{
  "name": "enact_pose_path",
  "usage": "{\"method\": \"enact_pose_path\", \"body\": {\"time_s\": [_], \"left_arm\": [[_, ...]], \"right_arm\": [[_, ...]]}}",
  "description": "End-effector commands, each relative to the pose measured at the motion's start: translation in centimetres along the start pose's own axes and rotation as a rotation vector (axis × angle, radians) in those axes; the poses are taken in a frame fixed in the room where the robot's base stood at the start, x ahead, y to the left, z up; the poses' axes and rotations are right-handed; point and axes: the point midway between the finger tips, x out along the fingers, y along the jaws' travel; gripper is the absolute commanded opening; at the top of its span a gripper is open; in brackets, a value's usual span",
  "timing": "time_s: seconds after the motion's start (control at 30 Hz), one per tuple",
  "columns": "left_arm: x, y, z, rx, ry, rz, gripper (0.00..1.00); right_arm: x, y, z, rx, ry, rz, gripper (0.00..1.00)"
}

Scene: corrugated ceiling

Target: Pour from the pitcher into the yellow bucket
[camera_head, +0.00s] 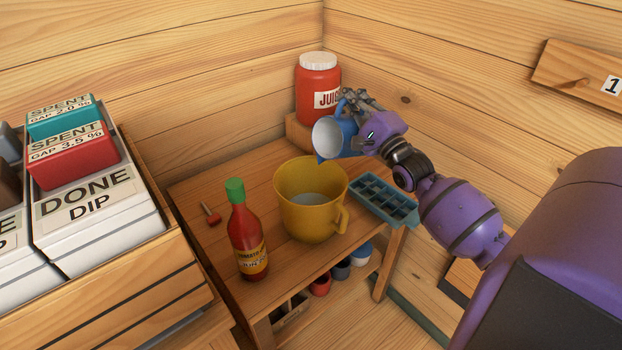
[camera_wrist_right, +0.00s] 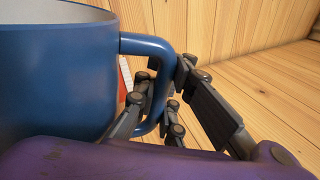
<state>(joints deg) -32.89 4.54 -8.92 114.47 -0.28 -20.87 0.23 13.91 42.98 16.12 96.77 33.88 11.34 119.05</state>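The blue pitcher (camera_head: 336,138) with a pale inside is tilted in the head view, its mouth facing left and its lip pointing down. It is above the right rim of the yellow bucket (camera_head: 307,218). The bucket stands upright on the wooden table, with a pale, liquid-like surface inside. My right gripper (camera_head: 352,103) is shut on the pitcher's handle; in the right wrist view the fingers (camera_wrist_right: 160,100) are around the blue handle (camera_wrist_right: 150,48). No falling stream is visible. My left gripper is out of view.
A red sauce bottle (camera_head: 247,240) stands left of the bucket. A teal ice tray (camera_head: 384,201) lies to its right. A red juice jar (camera_head: 317,88) stands behind on a wooden block. A crate of boxes (camera_head: 130,270) fills the left. The wooden walls are close behind.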

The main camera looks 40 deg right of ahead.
Motion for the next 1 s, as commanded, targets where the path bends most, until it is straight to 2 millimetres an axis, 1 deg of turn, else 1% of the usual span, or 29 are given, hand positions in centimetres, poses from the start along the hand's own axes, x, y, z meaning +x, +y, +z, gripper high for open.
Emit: {"method": "enact_pose_path", "body": {"time_s": [0.03,0.13,0.2,0.33,0.37,0.43,0.47,0.5,0.6,0.73,0.87,0.93,1.0], "left_arm": [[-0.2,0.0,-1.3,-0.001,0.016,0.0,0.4],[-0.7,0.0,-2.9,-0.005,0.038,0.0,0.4],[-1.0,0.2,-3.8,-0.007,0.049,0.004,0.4],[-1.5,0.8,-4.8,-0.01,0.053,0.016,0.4],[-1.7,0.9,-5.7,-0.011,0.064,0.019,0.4],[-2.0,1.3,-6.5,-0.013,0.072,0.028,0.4],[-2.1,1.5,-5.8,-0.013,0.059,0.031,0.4],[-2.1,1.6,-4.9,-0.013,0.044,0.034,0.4],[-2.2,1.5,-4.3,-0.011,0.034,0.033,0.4],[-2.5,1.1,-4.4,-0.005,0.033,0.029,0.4],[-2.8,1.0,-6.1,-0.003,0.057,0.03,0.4],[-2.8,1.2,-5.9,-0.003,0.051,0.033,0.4],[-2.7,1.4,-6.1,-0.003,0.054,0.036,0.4]], "right_arm": [[0.2,-0.6,-0.6,0.051,0.02,-0.004,0.0],[0.6,-1.4,-1.8,0.168,0.063,-0.009,0.0],[0.6,-1.5,-2.7,0.261,0.099,-0.01,0.0],[0.6,-1.2,-4.4,0.445,0.168,-0.01,0.0],[0.8,-2.0,-4.5,0.48,0.18,-0.014,0.0],[1.2,-2.9,-5.0,0.564,0.208,-0.017,0.0],[1.2,-2.8,-5.4,0.594,0.221,-0.013,0.0],[0.9,-2.0,-6.3,0.626,0.239,-0.006,0.0],[0.7,-1.3,-7.9,0.718,0.28,0.001,0.0],[0.7,-1.2,-9.6,0.859,0.332,-0.001,0.0],[0.7,-1.0,-11.0,1.008,0.384,-0.005,0.0],[0.3,0.0,-11.6,1.055,0.406,-0.001,0.0],[0.0,0.8,-12.1,1.093,0.424,0.003,0.0]]}}
